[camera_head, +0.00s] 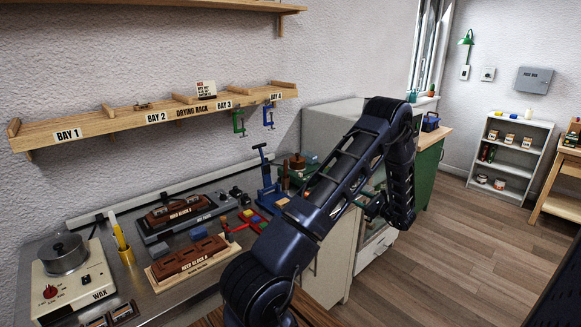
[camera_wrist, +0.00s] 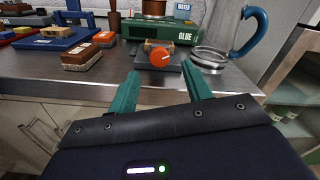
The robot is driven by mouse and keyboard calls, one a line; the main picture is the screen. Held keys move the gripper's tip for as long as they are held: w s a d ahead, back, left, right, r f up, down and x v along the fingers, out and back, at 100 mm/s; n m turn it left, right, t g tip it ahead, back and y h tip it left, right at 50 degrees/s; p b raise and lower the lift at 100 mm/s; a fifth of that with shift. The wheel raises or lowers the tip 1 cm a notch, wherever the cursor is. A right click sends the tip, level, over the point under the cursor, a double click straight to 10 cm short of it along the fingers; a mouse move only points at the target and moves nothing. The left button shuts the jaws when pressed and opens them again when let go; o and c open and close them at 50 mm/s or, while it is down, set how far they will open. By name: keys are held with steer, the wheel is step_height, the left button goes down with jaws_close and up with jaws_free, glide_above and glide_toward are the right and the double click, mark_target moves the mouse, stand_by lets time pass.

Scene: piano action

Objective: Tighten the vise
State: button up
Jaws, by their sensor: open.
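The vise (camera_wrist: 172,75) is a small grey block with wooden jaws and a round orange-red knob (camera_wrist: 160,57) with a pale mark on its front. It sits on the metal bench near the front edge in the wrist view. My gripper (camera_wrist: 160,71) has two green fingers, open and empty, pointing at the vise from the front. The knob shows between the fingertips, which look short of it; the exact gap is unclear. In the head view my arm hides the vise, and the gripper is mostly out of sight behind the arm.
A green glue box (camera_wrist: 150,28) stands behind the vise. A glass jug with a blue handle (camera_wrist: 228,38) stands close at right. A wooden block (camera_wrist: 90,57) and a blue stand (camera_wrist: 58,38) are at left.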

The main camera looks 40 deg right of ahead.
steer(key=s, duration=0.6)
steer(key=w+a+r+n+g+y, duration=0.4)
steer(key=w+a+r+n, duration=0.2)
steer(key=w+a+r, duration=0.3)
steer(key=w+a+r+n+g+y, duration=0.4)
steer(key=w+a+r, duration=0.4)
steer(key=w+a, duration=0.7)
steer(key=shift+w+a+r+n+g+y, duration=0.3)
steer(key=shift+a+r+n+y, duration=0.1)
steer(key=shift+a+n, duration=0.4)
steer(key=shift+d, duration=0.1)
